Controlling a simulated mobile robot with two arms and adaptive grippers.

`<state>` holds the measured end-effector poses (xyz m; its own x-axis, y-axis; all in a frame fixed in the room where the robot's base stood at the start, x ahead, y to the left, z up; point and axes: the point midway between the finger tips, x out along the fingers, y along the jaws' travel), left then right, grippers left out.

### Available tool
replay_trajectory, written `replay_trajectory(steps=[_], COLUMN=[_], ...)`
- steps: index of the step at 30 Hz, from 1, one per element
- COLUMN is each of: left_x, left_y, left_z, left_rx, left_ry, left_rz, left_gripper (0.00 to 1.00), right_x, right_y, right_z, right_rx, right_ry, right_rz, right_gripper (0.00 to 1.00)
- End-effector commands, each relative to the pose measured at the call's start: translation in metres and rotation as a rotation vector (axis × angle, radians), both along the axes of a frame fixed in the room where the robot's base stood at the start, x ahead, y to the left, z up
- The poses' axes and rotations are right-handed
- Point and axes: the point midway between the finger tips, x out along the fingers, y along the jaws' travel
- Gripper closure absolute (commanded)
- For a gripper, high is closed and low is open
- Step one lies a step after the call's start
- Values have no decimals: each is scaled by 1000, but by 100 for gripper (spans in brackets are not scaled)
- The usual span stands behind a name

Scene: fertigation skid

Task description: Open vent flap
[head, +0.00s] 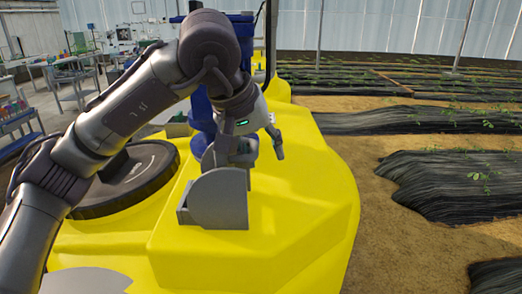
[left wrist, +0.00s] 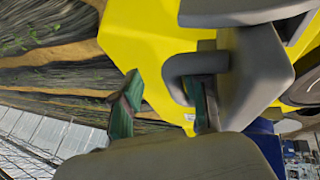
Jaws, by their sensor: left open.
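The vent flap (head: 219,198) is a grey piece with a rounded side, on top of the yellow tank (head: 290,215). In the left wrist view its grey body (left wrist: 262,70) fills the upper right, with a dark grey loop handle (left wrist: 180,66) on its side. My left gripper (head: 252,152) is just behind the flap in the head view, with its fingers spread. In the left wrist view the open gripper (left wrist: 163,104) has one finger at the handle's opening and the other outside it. Whether either finger touches the handle is unclear. My right gripper is out of view.
A large black round lid (head: 150,172) lies on the tank left of the flap, partly behind my left arm. A blue upright part (head: 203,118) stands behind the gripper. Soil with black-covered beds (head: 455,185) lies right of the tank. Benches (head: 75,80) stand far left.

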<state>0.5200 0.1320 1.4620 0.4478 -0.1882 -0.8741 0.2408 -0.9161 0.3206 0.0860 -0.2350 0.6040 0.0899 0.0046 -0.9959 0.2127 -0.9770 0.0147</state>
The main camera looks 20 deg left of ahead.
Motion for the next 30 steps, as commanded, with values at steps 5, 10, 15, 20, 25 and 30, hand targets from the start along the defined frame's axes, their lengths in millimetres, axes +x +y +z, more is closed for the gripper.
replay_trajectory(steps=[5, 10, 15, 20, 25, 30], left_x=[-5, -9, -13, -16, -20, -23], left_y=[-6, -9, -13, -15, -18, -21], left_z=[19, 29, 40, 49, 59, 69], left_rx=[-8, -9, -9, -8, -8, -7], left_ry=[-11, -11, -14, -11, -10, -9], left_rz=[-6, -7, -9, -5, -5, -4], left_gripper=[59, 59, 59, 59, 59, 59], right_x=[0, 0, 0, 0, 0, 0], right_y=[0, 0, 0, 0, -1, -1], right_z=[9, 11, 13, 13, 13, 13], right_rx=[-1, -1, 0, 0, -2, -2], right_ry=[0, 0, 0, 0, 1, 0], right_rz=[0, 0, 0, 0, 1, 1], right_gripper=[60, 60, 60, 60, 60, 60])
